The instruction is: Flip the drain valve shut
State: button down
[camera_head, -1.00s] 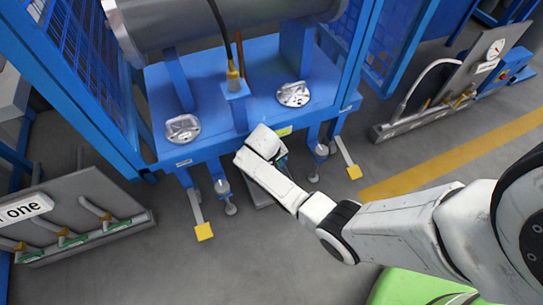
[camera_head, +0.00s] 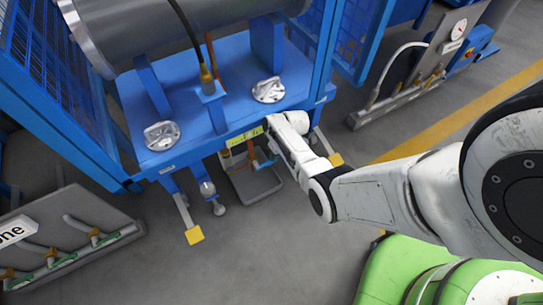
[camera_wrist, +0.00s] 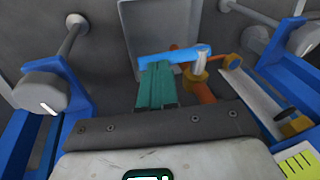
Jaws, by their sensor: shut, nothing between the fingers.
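The drain valve hangs under the front edge of the blue frame. In the wrist view its blue lever (camera_wrist: 176,55) runs left from a brass body (camera_wrist: 198,70) on an orange-brown pipe (camera_wrist: 206,93). The lever lies roughly crosswise to the pipe in that picture. In the head view the blue lever (camera_head: 264,163) shows small beneath the frame's edge. My gripper (camera_wrist: 155,68) has green fingers, shut and empty, with tips just by the lever's free left end. I cannot tell whether they touch it. In the head view my arm's white end hides most of the fingers.
A grey tray (camera_head: 256,185) lies on the floor below the valve. The blue frame (camera_head: 225,95) carries a grey cylinder (camera_head: 170,25) above. Frame legs and yellow-ended feet (camera_head: 194,235) stand either side. Gauge panel (camera_head: 445,45) is at right, pipe panel (camera_head: 75,230) at left.

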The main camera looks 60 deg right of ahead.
jog(key=shift+s+d+f+b, duration=0.25)
jog(key=shift+f+b, duration=0.15)
jog(key=shift+f, duration=0.25)
jog(key=shift+s+f, duration=0.1)
jog(key=shift+f, duration=0.05)
jog(key=s+d+r+p, duration=0.2)
jog(key=r+p, duration=0.2)
jog(key=r, duration=0.1)
jog(key=s+d+r+p, duration=0.2)
jog(key=s+r+p, duration=0.1)
jog(key=r, duration=0.3)
jog(key=shift+s+d+r+p, duration=0.25)
jog(key=shift+d+p, duration=0.05)
jog(key=shift+p, duration=0.05)
dwell(0.5)
